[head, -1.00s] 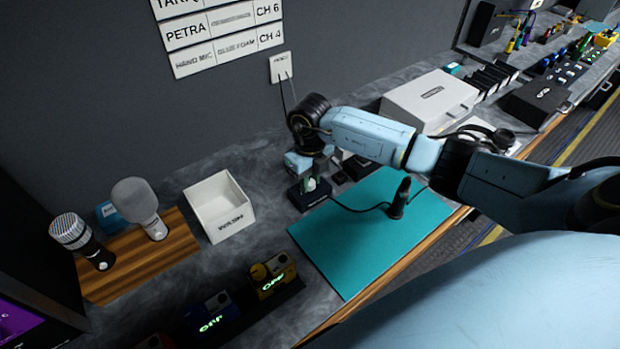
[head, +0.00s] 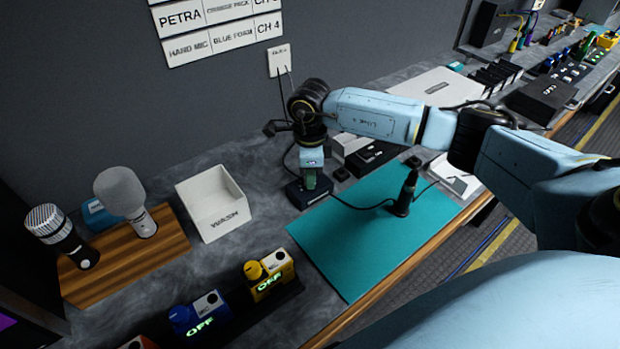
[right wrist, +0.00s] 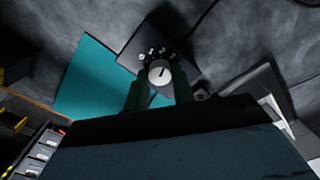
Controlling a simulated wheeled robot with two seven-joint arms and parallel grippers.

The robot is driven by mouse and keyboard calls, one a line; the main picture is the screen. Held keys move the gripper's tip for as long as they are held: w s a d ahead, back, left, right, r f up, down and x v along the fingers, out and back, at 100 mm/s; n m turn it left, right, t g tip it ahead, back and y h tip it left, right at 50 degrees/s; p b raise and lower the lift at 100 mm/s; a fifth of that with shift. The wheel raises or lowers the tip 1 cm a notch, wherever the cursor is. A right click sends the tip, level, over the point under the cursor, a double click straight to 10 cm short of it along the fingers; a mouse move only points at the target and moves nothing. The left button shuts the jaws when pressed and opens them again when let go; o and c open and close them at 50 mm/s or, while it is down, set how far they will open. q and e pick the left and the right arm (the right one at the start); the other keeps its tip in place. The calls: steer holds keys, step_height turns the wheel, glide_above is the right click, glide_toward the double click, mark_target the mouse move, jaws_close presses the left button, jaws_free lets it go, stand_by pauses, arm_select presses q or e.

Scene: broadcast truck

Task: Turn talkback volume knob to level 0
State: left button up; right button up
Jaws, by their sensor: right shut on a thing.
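The talkback box is a small dark box (head: 296,195) on the grey counter, at the back left corner of the teal mat. In the right wrist view the box (right wrist: 130,52) shows a round pale knob (right wrist: 160,73) with a dark pointer line and small white scale marks around it. My right gripper (head: 310,180) comes down over the box from above. In the right wrist view its two green fingers (right wrist: 158,90) stand on either side of the knob, shut on it. The pointer aims up and slightly right in that view; the scale numbers are too small to read. My left gripper is not in view.
A teal mat (head: 350,245) with a dark upright microphone (head: 405,195) and its cable lies right of the box. A white bin (head: 215,205) stands to the left. Yellow (head: 270,275) and blue (head: 200,315) packs sit in front. A wall plate (head: 279,60) with cables is behind.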

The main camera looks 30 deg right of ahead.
steer(key=n+b, duration=0.2)
steer(key=n, duration=0.2)
steer(key=shift+f+n+b, duration=0.1)
steer(key=shift+n+b, duration=0.2)
steer(key=shift+b, duration=0.05)
steer(key=n+b, duration=0.2)
steer(key=n, duration=0.1)
steer(key=shift+n, duration=0.3)
steer(key=shift+n+b, duration=0.45)
steer(key=shift+n, duration=0.45)
steer(key=shift+n+b, duration=0.45)
steer(key=shift+n, duration=0.55)
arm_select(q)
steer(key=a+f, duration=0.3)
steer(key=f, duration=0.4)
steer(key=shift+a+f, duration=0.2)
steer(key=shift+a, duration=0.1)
arm_select(e)
steer(key=shift+n, duration=0.6)
arm_select(q)
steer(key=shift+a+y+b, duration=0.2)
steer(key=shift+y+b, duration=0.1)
steer(key=shift+b, duration=0.05)
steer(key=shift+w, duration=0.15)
arm_select(e)
steer(key=shift+r, duration=0.2)
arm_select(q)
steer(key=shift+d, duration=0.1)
arm_select(e)
steer(key=o, duration=1)
